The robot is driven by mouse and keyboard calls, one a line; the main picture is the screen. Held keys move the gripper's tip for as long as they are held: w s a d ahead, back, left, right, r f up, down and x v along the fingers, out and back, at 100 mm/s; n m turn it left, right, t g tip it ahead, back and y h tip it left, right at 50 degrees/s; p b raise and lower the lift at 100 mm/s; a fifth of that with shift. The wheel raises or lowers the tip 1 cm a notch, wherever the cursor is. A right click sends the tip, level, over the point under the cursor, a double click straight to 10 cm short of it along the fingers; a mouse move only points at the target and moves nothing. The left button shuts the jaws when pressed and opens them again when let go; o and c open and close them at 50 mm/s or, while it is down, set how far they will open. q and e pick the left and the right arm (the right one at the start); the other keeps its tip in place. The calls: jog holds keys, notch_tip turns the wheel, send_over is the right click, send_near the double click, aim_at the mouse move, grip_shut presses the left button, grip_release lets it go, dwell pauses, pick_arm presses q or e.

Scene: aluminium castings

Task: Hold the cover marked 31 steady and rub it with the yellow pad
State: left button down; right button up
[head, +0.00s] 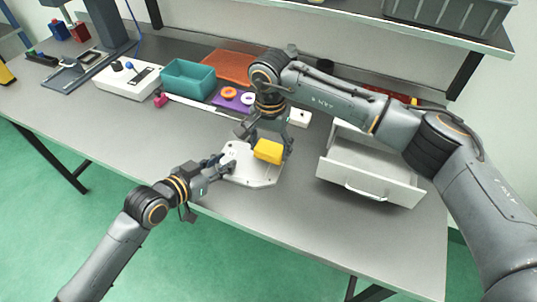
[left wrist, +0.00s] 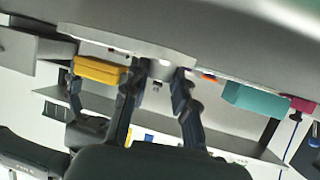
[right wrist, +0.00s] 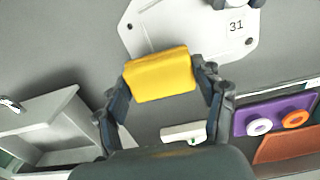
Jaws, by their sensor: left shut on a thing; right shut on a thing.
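The cover marked 31 (head: 254,176) is a pale flat plate lying on the grey table near its front edge. Its number shows in the right wrist view (right wrist: 225,40). My left gripper (head: 226,166) is shut on the cover's left edge; in the left wrist view (left wrist: 160,75) the plate edge sits between its fingers. My right gripper (head: 268,150) is shut on the yellow pad (head: 268,151), over the cover's right part. The pad also shows between the fingers in the right wrist view (right wrist: 160,74). Whether the pad touches the cover is hard to tell.
An open drawer unit (head: 370,170) stands right of the cover. Behind are a teal bin (head: 188,79), an orange tray (head: 228,66), a purple holder with rings (head: 234,98) and a small white box (head: 299,117).

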jog(key=shift+r, duration=2.7)
pick_arm(q)
jog(key=c, duration=1)
grip_release()
jog(key=v, duration=1.1)
pick_arm(e)
jog(key=shift+s, duration=0.1)
pick_arm(q)
jog(key=shift+s+a+r, duration=0.25)
jog(key=shift+s, duration=0.1)
